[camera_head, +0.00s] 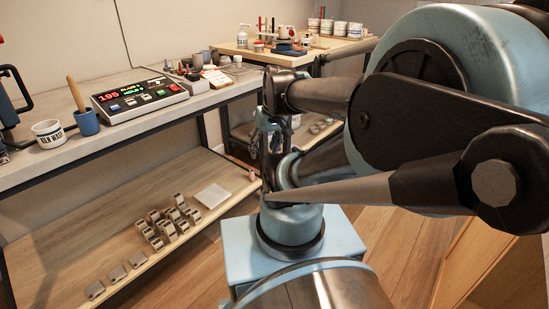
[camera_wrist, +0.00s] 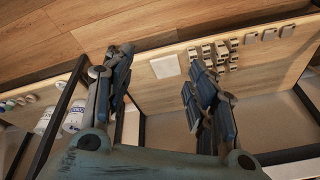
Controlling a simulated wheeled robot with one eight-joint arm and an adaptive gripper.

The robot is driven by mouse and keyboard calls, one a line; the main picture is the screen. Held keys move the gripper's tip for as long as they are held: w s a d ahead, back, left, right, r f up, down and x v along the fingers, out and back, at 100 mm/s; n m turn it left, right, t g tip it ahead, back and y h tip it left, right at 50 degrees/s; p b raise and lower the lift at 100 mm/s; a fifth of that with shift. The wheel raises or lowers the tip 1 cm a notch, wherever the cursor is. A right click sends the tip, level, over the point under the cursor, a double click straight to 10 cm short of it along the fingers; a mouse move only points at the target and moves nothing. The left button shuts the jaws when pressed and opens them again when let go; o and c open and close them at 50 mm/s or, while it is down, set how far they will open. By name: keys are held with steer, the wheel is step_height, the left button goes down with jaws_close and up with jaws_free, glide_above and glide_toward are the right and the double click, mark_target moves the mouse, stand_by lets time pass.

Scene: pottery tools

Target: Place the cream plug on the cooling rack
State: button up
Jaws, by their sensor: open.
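My gripper (camera_wrist: 157,65) is open and empty in the wrist view, its two fingers spread wide above the area between floor and bench. In the head view my gripper (camera_head: 268,140) hangs in front of the bench's right end, partly hidden by my own arm. I cannot pick out the cream plug for certain. A low, pale, rack-like item (camera_head: 232,67), perhaps the cooling rack, lies near the right end of the grey bench, too small to be sure.
A control box (camera_head: 140,97) with a lit display, a white wax cup (camera_head: 48,133) and a blue cup (camera_head: 88,123) stand on the grey bench (camera_head: 40,170). The lower shelf (camera_head: 80,215) holds several metal blocks and a pale square tile (camera_head: 212,195). A wooden table (camera_head: 330,46) stands behind.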

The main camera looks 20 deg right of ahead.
steer(key=shift+m+g+h, duration=0.4)
steer(key=shift+m+h, duration=0.2)
steer(key=shift+h, duration=0.2)
steer(key=s+d, duration=0.1)
steer(key=s+f, duration=0.1)
steer(key=s+d+f, duration=0.1)
steer(key=s, duration=0.1)
steer(key=shift+d, duration=0.35)
